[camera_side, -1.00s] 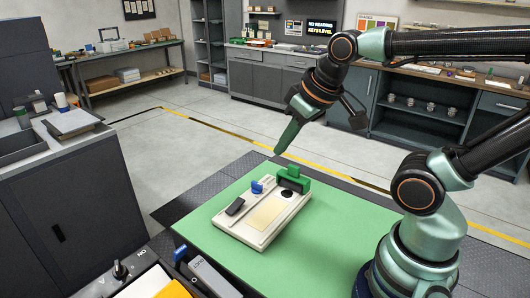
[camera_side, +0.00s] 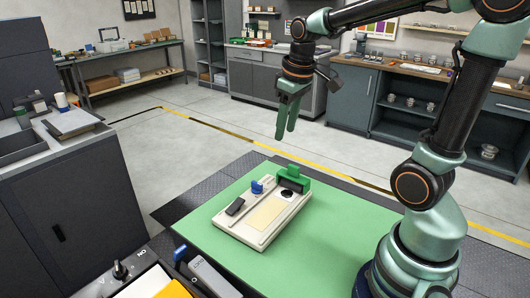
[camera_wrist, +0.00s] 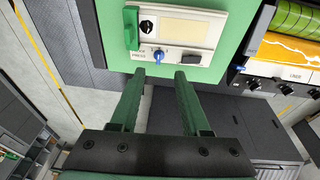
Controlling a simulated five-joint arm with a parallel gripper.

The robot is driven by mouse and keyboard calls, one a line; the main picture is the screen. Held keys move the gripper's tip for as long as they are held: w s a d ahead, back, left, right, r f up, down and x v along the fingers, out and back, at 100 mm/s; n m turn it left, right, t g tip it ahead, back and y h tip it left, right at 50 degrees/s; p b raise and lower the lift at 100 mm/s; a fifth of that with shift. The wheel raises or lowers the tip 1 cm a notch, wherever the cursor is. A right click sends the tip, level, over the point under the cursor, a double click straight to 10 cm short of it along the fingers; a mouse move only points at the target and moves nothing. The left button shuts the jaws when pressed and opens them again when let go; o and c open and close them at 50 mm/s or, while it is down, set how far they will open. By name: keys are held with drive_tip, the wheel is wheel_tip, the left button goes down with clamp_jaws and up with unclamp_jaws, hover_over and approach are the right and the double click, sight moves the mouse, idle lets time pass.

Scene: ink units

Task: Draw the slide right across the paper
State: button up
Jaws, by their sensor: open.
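The ink unit (camera_side: 246,228), a pale tray-like block, lies on the green mat (camera_side: 205,250) in the side view; it also shows at the top of the wrist view (camera_wrist: 210,54). A cream paper (camera_side: 267,215) lies on its face. A green slide (camera_side: 293,180) stands at its far right end, beside a round black spot (camera_side: 287,194). A blue knob (camera_side: 257,187) and a dark block (camera_side: 235,207) sit along its left edge. My gripper (camera_side: 285,135) is open and empty, pointing down well above and beyond the unit; its fingertips (camera_wrist: 160,74) show apart in the wrist view.
A control panel with a dark knob (camera_side: 119,270) and an orange-yellow piece (camera_side: 173,290) stands at the front left. A grey cabinet (camera_side: 75,190) is at the left. The mat around the unit is mostly clear.

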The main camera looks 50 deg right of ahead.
drive_tip(key=g, duration=0.2)
hover_over(294, 166)
wheel_tip(294, 166, down, 4)
drive_tip(key=shift+y, duration=0.3)
wheel_tip(294, 166, down, 13)
drive_tip(key=shift+r, duration=0.15)
clamp_jaws()
drive_tip(key=shift+r, duration=0.1)
idle(1.0)
